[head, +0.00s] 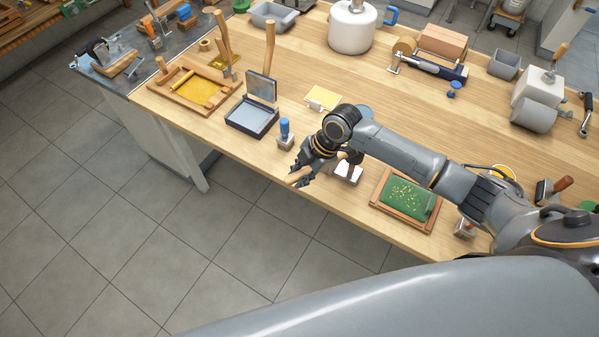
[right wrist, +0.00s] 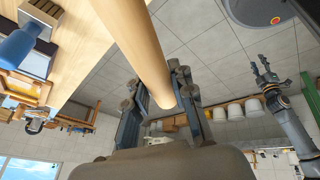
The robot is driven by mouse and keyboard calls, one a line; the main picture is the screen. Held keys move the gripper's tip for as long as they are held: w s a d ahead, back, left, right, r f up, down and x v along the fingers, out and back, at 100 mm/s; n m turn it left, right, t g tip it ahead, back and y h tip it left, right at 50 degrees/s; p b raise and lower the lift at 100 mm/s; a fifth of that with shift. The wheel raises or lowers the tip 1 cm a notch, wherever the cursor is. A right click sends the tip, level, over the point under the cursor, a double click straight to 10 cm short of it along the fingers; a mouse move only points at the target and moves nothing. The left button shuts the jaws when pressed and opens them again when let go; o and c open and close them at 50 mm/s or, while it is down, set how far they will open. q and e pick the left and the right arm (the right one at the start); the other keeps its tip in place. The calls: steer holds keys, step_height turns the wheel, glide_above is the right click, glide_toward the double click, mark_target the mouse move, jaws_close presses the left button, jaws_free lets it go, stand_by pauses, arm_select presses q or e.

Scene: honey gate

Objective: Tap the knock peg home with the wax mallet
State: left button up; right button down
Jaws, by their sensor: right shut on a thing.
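The wax mallet's pale wooden handle (head: 298,176) is in my right gripper (head: 303,168), which is shut on it above the front edge of the bench. In the right wrist view the handle (right wrist: 138,40) runs between the fingers. I cannot make out the mallet's head for sure. The blue knock peg (head: 285,127) stands upright in a small block (head: 286,142), just behind and left of my right gripper, apart from it. The peg (right wrist: 18,47) also shows at the left of the right wrist view. My left gripper (right wrist: 264,68) shows there too, open and empty.
A dark tray (head: 252,118) and a wooden frame with yellow wax (head: 200,90) lie to the left. A green board (head: 405,197) lies to the right, a yellow pad (head: 323,97) behind. A small whitish block (head: 347,173) sits under my right arm. Floor lies before the bench.

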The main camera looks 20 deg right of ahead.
steer(key=shift+f, duration=0.5)
steer(key=shift+r, duration=0.35)
step_height(320, 180, up, 5)
steer(key=p, duration=0.4)
steer(key=shift+p, duration=0.35)
steer(key=shift+f, duration=0.2)
